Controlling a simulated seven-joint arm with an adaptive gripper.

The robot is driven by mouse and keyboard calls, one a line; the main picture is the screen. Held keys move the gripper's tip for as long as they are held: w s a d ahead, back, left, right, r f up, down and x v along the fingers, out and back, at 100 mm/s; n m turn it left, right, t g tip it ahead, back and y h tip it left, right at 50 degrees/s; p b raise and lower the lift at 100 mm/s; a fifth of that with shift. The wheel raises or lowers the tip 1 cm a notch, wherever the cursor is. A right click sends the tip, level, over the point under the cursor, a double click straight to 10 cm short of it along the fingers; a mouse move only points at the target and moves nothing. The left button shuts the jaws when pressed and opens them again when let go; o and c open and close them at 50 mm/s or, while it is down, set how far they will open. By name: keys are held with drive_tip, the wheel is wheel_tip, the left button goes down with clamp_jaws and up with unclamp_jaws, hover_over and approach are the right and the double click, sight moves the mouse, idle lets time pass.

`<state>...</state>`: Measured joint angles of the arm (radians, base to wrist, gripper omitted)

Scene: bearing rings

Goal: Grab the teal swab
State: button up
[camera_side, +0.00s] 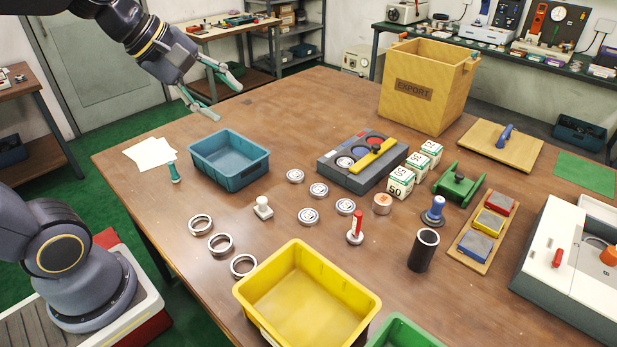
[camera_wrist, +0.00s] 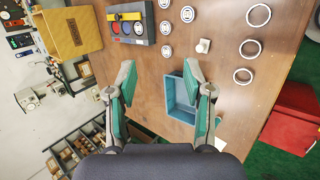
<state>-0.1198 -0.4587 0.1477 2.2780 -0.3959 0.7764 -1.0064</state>
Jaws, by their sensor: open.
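The teal swab (camera_side: 174,173) stands upright on the table near its left edge, between the white paper sheets (camera_side: 150,154) and the blue bin (camera_side: 229,160). My gripper (camera_side: 227,101) is open and empty, high above the far left part of the table. It is well above and to the right of the swab in the side view. In the wrist view my gripper (camera_wrist: 159,74) shows both teal-padded fingers spread apart, with the blue bin (camera_wrist: 171,97) partly behind the right finger. I cannot make out the swab for certain in the wrist view.
Several metal rings (camera_side: 221,244), a white stamp-like piece (camera_side: 263,208) and a yellow bin (camera_side: 307,300) lie toward the front. A grey fixture (camera_side: 340,173) and a wooden EXPORT box (camera_side: 430,85) stand farther right. The table's far left part is bare.

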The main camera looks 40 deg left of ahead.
drive_tip(key=w+a+f+n+y, duration=0.1)
drive_tip(key=w+a+n, duration=0.2)
drive_tip(key=a+n, duration=0.25)
drive_tip(key=w+a+f+n, duration=0.2)
drive_tip(key=w+a+n, duration=0.1)
drive_tip(key=a+n, duration=0.25)
drive_tip(key=n+g+y, duration=0.3)
drive_tip(key=n, duration=1)
hover_over(175, 176)
drive_tip(key=s, duration=0.2)
wheel_tip(175, 176, down, 28)
drive_tip(key=shift+w+a+r, duration=0.1)
drive_tip(key=shift+w+r, duration=0.05)
drive_tip(key=shift+x, duration=3)
clamp_jaws()
